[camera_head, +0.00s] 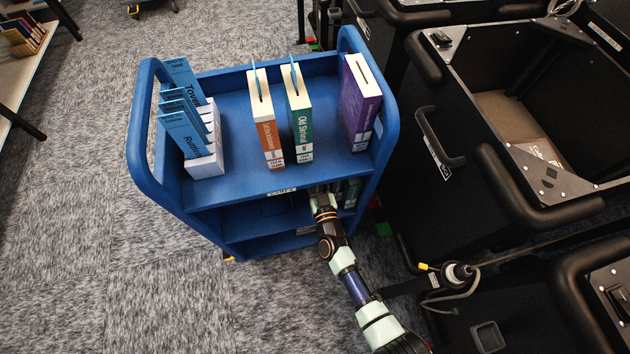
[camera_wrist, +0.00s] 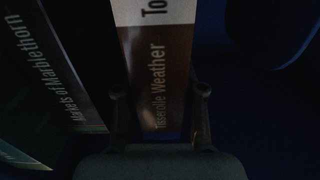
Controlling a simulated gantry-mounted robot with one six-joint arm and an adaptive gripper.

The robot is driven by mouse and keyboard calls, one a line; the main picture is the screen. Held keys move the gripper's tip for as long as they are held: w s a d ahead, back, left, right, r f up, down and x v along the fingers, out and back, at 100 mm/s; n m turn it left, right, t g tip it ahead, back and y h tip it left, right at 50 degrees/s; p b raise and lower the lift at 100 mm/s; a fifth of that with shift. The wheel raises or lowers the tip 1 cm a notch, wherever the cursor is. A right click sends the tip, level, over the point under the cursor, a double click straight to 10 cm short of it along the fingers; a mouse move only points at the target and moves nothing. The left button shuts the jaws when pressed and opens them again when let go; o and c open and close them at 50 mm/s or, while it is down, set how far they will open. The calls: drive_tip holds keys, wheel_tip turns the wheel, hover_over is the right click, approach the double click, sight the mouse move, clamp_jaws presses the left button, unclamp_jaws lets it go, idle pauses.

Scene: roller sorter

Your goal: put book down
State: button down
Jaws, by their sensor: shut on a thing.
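My gripper (camera_head: 322,200) reaches under the top shelf of the blue cart (camera_head: 230,130), into the shelf below. In the wrist view, my gripper (camera_wrist: 160,92) has one finger on each side of a brown book (camera_wrist: 162,65) with a white label and the words "Tisserolle Weather" on its spine. It is shut on this book. In the head view the top shelf hides the held book. Whether its base touches the shelf cannot be told.
Dark green books, one marked "Markets of Marblethorn" (camera_wrist: 45,60), stand left of the held book in the wrist view; its right side looks dark and empty. Several books stand on the cart's top shelf. Black bins (camera_head: 500,190) stand close to the right.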

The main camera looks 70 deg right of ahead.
wheel_tip(320, 180, down, 2)
drive_tip(key=shift+f+b, duration=0.1)
drive_tip(key=shift+b, duration=0.2)
drive_tip(key=shift+s+a+r, duration=0.15)
drive_tip(key=shift+a+r, duration=0.05)
drive_tip(key=shift+r, duration=0.05)
drive_tip(key=shift+d+f, duration=0.1)
drive_tip(key=shift+f, duration=0.05)
drive_tip(key=c, duration=1)
unclamp_jaws()
drive_tip(key=shift+o, duration=0.2)
